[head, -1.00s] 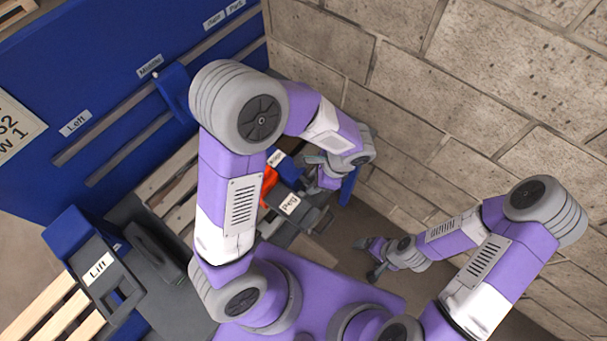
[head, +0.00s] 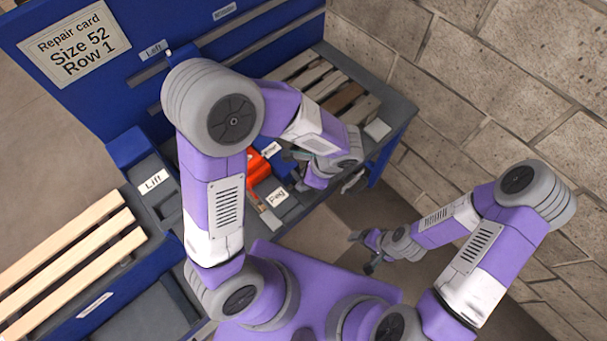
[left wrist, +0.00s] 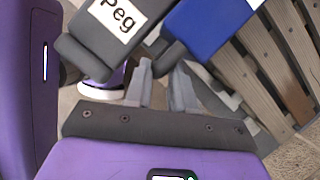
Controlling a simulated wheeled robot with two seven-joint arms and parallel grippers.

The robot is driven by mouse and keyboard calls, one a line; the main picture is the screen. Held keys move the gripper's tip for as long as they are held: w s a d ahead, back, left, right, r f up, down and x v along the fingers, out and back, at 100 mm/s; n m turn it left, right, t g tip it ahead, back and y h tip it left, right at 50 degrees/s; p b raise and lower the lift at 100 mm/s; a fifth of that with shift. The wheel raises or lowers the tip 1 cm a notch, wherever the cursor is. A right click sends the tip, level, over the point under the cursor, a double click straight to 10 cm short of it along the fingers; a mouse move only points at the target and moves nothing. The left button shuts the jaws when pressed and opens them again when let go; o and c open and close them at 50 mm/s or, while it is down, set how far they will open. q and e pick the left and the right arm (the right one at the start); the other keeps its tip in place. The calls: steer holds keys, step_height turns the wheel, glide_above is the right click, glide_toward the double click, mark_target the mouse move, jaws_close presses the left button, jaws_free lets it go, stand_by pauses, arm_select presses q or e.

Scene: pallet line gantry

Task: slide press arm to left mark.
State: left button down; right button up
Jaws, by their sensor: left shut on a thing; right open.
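The blue press arm (head: 184,50) hangs from the rail on the blue panel, with its small pale pointer at the right end of the Left label (head: 153,49). My left arm hides most of its length. A blue piece with a white label (left wrist: 208,28) is close above my left fingers in the left wrist view. My left gripper (head: 297,160) is shut on the press arm, beside the dark grey Peg block (head: 277,197); the wrist view also shows this gripper (left wrist: 162,88), the exact grip partly hidden. My right gripper (head: 366,252) is open and empty, low by the wall.
A red part (head: 257,167) is beside the left gripper. A slatted bench (head: 318,75) lies behind it. A grey Lift block (head: 153,181) and wooden slats (head: 70,255) stand at left. A brick wall (head: 470,90) bounds the right side.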

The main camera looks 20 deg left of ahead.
arm_select(q)
steer(key=shift+s+a, duration=0.2)
steer(key=shift+a, duration=0.05)
steer(key=c, duration=1.4)
jaws_free()
steer(key=o, duration=0.3)
steer(key=shift+s, duration=0.2)
steer(key=shift+s+a, duration=0.1)
steer(key=shift+d+r, duration=0.2)
steer(key=shift+r, duration=0.1)
steer(key=v, duration=0.7)
steer(key=shift+p, duration=0.3)
